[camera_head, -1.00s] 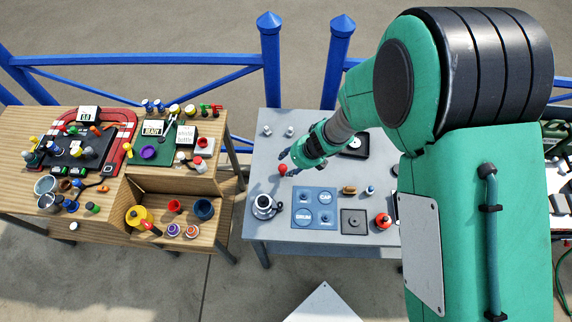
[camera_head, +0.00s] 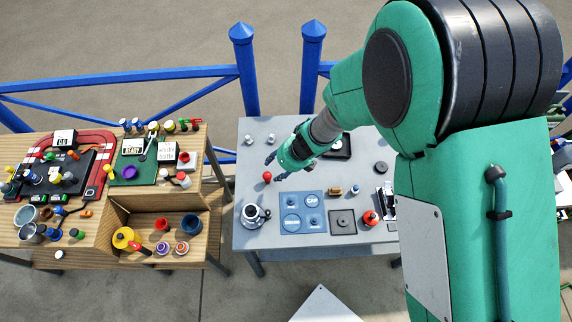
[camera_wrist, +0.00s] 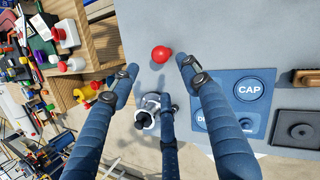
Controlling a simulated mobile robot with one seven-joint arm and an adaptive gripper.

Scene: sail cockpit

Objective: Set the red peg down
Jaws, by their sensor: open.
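The red peg (camera_head: 267,177) shows as a round red head on the grey table, near its left edge and behind the metal pot. In the wrist view the red peg (camera_wrist: 161,53) lies ahead of the fingertips, with bare grey surface around it. I cannot tell how much shaft is under the head. My gripper (camera_head: 272,160) is just behind and above the peg, apart from it. In the wrist view my gripper (camera_wrist: 158,68) has its fingers spread wide with nothing between them.
The metal pot (camera_head: 254,215) stands in front of the peg. A blue labelled board (camera_head: 291,205), a grey square plate (camera_head: 343,222) and a red-orange item (camera_head: 370,217) lie to the right. Two small pale pegs (camera_head: 249,140) stand behind. A cluttered wooden bench (camera_head: 75,255) is at left.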

